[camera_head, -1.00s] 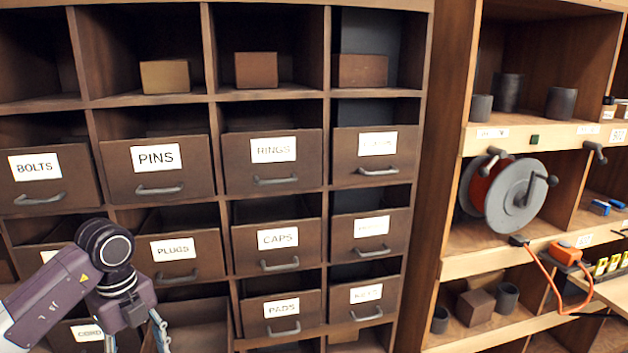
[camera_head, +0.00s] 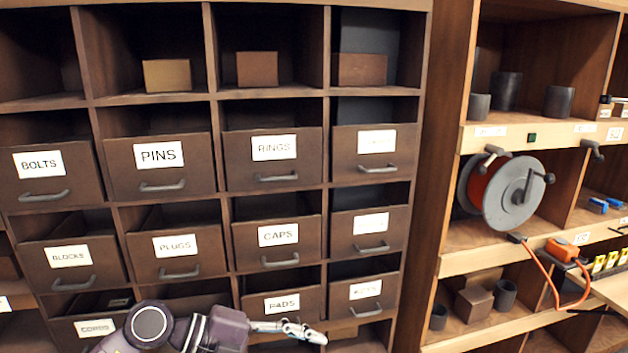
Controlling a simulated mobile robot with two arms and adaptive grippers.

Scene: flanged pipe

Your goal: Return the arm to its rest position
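My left arm comes in at the bottom edge, and its gripper (camera_head: 318,335) points to the right, low in front of the drawer cabinet. Its light metal fingers are seen edge-on, so the gap between them does not show. No object is visible in it. The fingers overlap the lower part of the PADS drawer (camera_head: 284,318) in the picture; I cannot tell whether they touch. The arm hides part of the bottom drawer row beside the CORDS drawer (camera_head: 97,327). My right gripper is not in view.
Labelled drawers such as PINS (camera_head: 158,155) and PLUGS (camera_head: 175,245) fill the cabinet. Brown blocks (camera_head: 167,75) sit in the upper cubbies. The right shelf holds a cable reel (camera_head: 514,194), grey cylinders (camera_head: 507,92) and an orange cable (camera_head: 541,272).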

